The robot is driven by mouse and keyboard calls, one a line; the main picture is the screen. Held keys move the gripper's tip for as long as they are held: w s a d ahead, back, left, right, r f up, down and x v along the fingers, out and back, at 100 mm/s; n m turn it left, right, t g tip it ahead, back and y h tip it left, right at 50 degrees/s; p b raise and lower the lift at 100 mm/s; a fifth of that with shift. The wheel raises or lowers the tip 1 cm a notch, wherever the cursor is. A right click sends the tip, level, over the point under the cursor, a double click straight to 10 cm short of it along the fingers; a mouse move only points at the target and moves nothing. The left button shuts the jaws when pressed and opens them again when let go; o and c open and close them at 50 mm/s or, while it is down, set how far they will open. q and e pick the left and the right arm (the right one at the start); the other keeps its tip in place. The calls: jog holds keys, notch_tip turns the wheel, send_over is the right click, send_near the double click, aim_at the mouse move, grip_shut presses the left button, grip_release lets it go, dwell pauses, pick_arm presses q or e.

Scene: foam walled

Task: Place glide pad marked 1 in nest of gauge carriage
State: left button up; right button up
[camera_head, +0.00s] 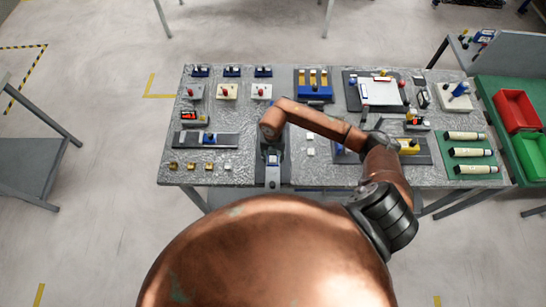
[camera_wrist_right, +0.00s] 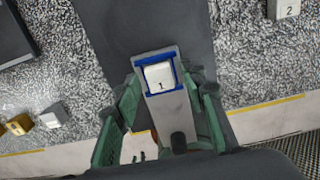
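The white glide pad marked 1 (camera_wrist_right: 158,77) sits inside the blue-edged nest (camera_wrist_right: 141,76) of the gauge carriage, with its number facing up. In the head view the grey gauge carriage (camera_head: 272,174) lies near the front edge of the table, left of its middle. My right gripper (camera_wrist_right: 163,97) is over the carriage, its green fingers spread on either side of the nest. A gap shows between the fingers and the pad, so it is open and holds nothing. My left gripper is not in view.
A white pad marked 2 (camera_wrist_right: 285,9) lies to the right of the carriage. Brass blocks (camera_head: 190,167) and a white block (camera_head: 228,167) stand to the left. White cylinders (camera_head: 470,152) lie on a green mat at the right. My right arm hides part of the table's middle.

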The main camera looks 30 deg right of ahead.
aim_at(273, 159)
jog(key=shift+r, duration=0.1)
jog(key=shift+r, duration=0.25)
notch_tip(273, 159, up, 12)
jog(key=b, duration=0.2)
jog(key=shift+f, duration=0.15)
jog(key=shift+d, duration=0.1)
